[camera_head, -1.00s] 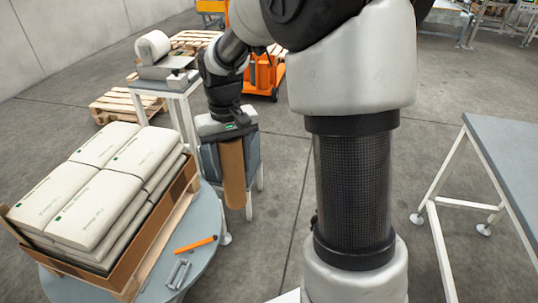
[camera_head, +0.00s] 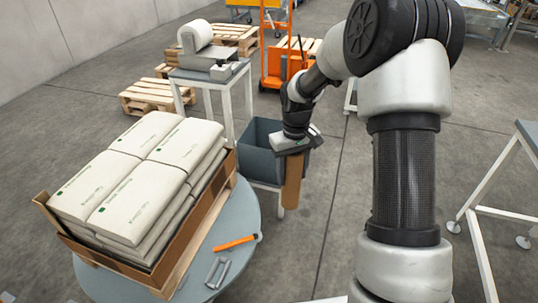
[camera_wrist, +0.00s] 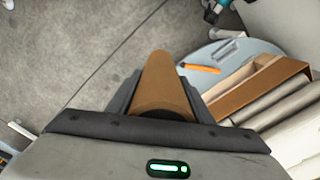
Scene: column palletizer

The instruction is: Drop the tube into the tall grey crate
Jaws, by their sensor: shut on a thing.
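A brown cardboard tube (camera_head: 292,182) hangs roughly upright from my gripper (camera_head: 294,154), which is shut on its upper end. In the wrist view the tube (camera_wrist: 163,85) points away between the dark fingers of my gripper (camera_wrist: 160,105). The tall grey crate (camera_head: 259,166) stands on a low white-legged stand, left of and behind the tube in the head view. The tube and gripper cover part of the crate's right side. The tube's lower end hangs outside the crate's visible opening, in front of its right part. The crate cannot be made out in the wrist view.
A round grey table (camera_head: 240,215) holds a pallet box of stacked sacks (camera_head: 140,180), an orange-handled tool (camera_head: 234,243) and a grey metal piece (camera_head: 217,272). A white-legged table with a roll machine (camera_head: 207,65) stands behind.

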